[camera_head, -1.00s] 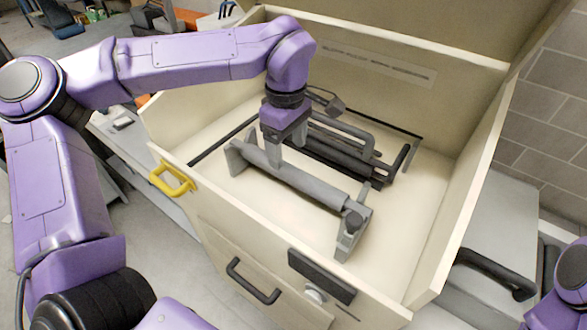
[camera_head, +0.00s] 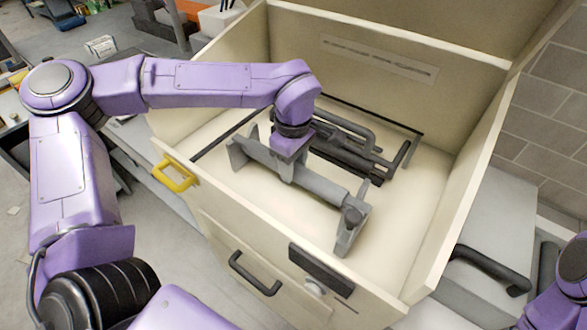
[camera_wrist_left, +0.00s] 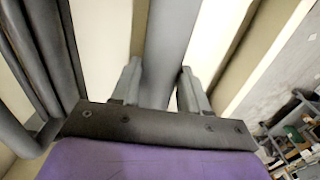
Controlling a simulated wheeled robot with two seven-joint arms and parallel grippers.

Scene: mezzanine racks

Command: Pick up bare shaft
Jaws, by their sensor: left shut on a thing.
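The bare shaft (camera_head: 325,190) is a grey cylinder lying across a grey stand inside the open cream box. The stand has an upright end at the left and an end bracket (camera_head: 351,232) with a dark knob at the right. My left gripper (camera_head: 288,176) reaches down into the box and is shut on the shaft near its middle. In the left wrist view the shaft (camera_wrist_left: 168,45) runs between the two fingers (camera_wrist_left: 158,88). The shaft still appears to lie in its stand. Of my right arm, only a purple part shows at the lower right; its gripper is out of view.
Dark grey bars and handles (camera_head: 350,150) lie behind the shaft in the box. The box (camera_head: 440,225) has high walls and a raised lid. A yellow handle (camera_head: 175,173) is on its left edge. Bare floor space in the box lies right of the stand.

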